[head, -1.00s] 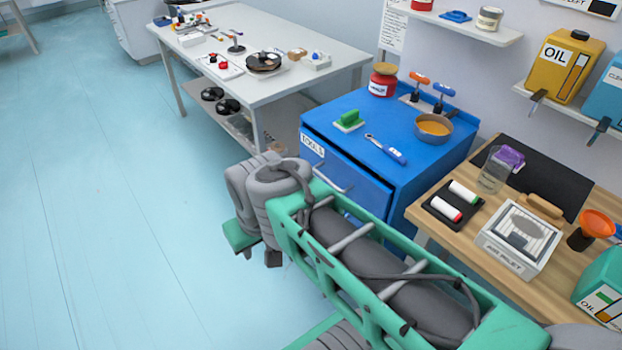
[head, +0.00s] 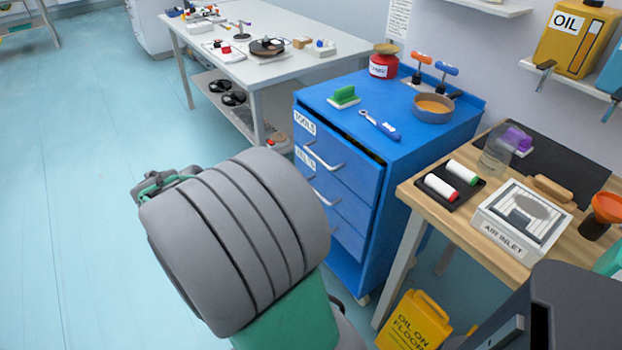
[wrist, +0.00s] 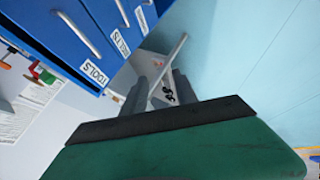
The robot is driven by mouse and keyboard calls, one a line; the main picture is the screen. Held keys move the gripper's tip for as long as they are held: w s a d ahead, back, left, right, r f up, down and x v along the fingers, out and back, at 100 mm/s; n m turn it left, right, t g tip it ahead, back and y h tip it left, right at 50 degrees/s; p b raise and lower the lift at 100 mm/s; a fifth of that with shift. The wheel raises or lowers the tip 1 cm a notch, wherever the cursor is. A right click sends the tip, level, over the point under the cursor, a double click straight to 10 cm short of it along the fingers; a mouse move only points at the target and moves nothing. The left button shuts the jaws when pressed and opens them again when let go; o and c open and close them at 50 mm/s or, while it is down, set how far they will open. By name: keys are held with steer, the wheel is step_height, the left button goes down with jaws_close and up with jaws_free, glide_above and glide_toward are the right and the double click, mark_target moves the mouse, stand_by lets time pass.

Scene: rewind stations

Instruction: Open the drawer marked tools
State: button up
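The blue cabinet (head: 360,270) has stacked drawers with silver bar handles. Its top drawer (head: 350,165) has a white TOOLS label (head: 305,123) at its left and a handle (head: 323,158). A narrow dark gap runs along this drawer's upper edge, so it looks slightly ajar at most. In the wrist view, the TOOLS label (wrist: 95,73) and the top drawer's handle (wrist: 77,33) are at upper left. My gripper (wrist: 158,82) is open and empty there, its fingers apart, to the side of the drawer fronts, not touching the handle.
A wooden bench (head: 470,240) stands right, with a yellow floor sign (head: 413,322) below. A grey table (head: 300,70) stands behind. Floor at left is clear.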

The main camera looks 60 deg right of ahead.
steer(key=s+d+f+g+h+b, duration=0.25)
steer(key=s+d+f, duration=0.25)
steer(key=d, duration=0.5)
steer(key=n+g+h+b, duration=0.2)
steer(key=h, duration=0.2)
glide_toward(317, 156)
steer(key=d+f, duration=0.2)
steer(key=d, duration=0.1)
steer(key=x, duration=0.6)
steer(key=shift+s+d+r+b, duration=0.25)
steer(key=shift+d+b, duration=0.1)
steer(key=shift+d, duration=0.1)
steer(key=shift+c, duration=0.3)
jaws_close()
